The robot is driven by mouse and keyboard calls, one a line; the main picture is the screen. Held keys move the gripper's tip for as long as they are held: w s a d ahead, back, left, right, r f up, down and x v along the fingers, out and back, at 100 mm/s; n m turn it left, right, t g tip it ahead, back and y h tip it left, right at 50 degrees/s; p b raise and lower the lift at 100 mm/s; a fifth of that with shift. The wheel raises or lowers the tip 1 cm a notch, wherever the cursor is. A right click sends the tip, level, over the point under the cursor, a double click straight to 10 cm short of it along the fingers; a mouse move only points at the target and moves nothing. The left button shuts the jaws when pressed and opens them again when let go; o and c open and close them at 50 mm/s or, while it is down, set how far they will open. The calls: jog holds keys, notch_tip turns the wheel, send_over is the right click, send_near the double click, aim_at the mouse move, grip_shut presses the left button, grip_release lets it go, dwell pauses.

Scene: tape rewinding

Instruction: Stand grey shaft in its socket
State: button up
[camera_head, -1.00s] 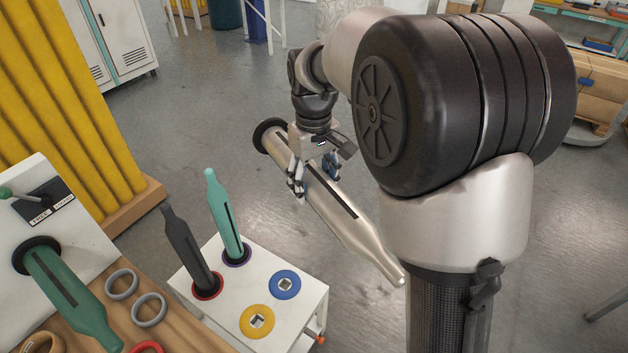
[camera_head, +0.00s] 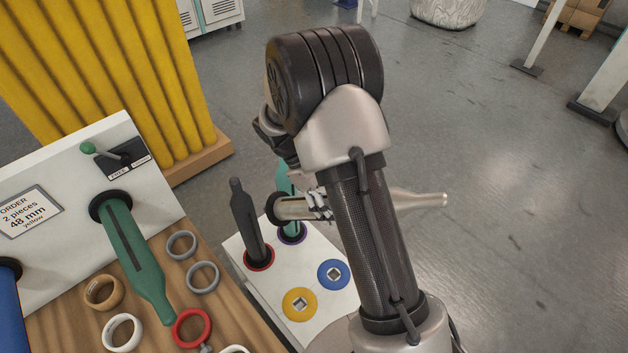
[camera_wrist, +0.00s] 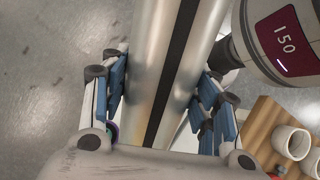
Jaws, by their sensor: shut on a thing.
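The grey shaft (camera_head: 405,200) is a shiny metal bar with a black flange at its left end and a narrow tip at its right end. It lies roughly level above the white socket stand (camera_head: 262,285). My gripper (camera_head: 318,206) is shut on it near the flange; my arm hides part of its middle. In the wrist view the shaft (camera_wrist: 165,65), with its dark stripe, runs between my blue-padded fingers (camera_wrist: 160,105). On the stand, the yellow-ringed socket (camera_head: 300,304) and blue-ringed socket (camera_head: 333,274) are empty. A dark shaft (camera_head: 244,220) stands in the red-ringed socket.
A teal shaft (camera_head: 284,180) stands in the purple-ringed socket, close behind the grey shaft's flange. A green shaft (camera_head: 135,245) sticks out from the white panel over the wooden bench (camera_head: 225,325), which holds several rings. Open floor lies to the right.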

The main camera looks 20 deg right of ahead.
notch_tip(320, 180, down, 28)
jog(key=w+d+n+t+h+b, duration=0.1)
jog(key=d+n+t+h+b, duration=0.1)
jog(key=n+t+h+b, duration=0.8)
jog(key=shift+d+n+t+h, duration=0.4)
jog(key=shift+n+t+h, duration=0.3)
jog(key=shift+n+h, duration=0.75)
jog(key=shift+f+n+y+b, duration=0.25)
jog(key=shift+f+b, duration=0.1)
jog(key=shift+b, duration=0.2)
dwell(0.7)
jog(key=o, duration=1.6)
jog(key=shift+f, duration=0.15)
notch_tip(320, 180, up, 10)
jog(key=shift+r, duration=0.1)
